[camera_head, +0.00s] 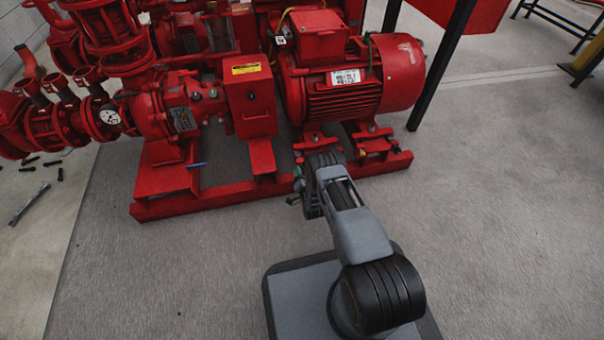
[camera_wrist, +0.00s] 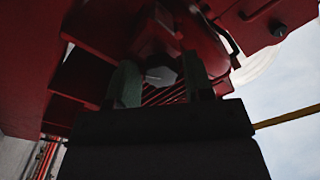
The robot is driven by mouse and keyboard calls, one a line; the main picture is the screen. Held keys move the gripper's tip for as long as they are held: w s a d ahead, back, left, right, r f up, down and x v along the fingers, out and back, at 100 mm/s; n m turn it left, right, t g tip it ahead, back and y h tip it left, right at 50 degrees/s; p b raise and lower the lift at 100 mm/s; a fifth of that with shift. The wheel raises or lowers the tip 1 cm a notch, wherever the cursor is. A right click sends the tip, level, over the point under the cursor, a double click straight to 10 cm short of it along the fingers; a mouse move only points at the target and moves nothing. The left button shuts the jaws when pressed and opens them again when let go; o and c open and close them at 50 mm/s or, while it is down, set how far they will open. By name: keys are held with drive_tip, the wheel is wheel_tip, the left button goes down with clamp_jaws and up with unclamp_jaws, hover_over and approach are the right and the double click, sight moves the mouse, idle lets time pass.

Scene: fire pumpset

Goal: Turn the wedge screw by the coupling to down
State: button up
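A grey hex-headed screw (camera_wrist: 160,74) shows in the wrist view, under the red metalwork. My gripper (camera_wrist: 161,88) has its two greenish fingers on either side of the screw head, with visible gaps, so it looks open. Whether either finger touches the screw cannot be told in the dark picture. In the head view my gripper (camera_head: 299,180) is at the front edge of the red base frame, below the motor (camera_head: 345,92). The coupling guard (camera_head: 250,98), a red box with a yellow label, stands left of the motor. The screw cannot be made out in the head view.
The red base frame (camera_head: 225,200) runs along the front of the pumpset. The pump (camera_head: 180,113) with a gauge is on the left. A dark post (camera_head: 437,75) stands at the right. Loose bolts and a tool (camera_head: 28,205) lie at far left. The front floor is clear.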

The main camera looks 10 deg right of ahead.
drive_tip(key=c, duration=0.7)
drive_tip(key=shift+o, duration=0.2)
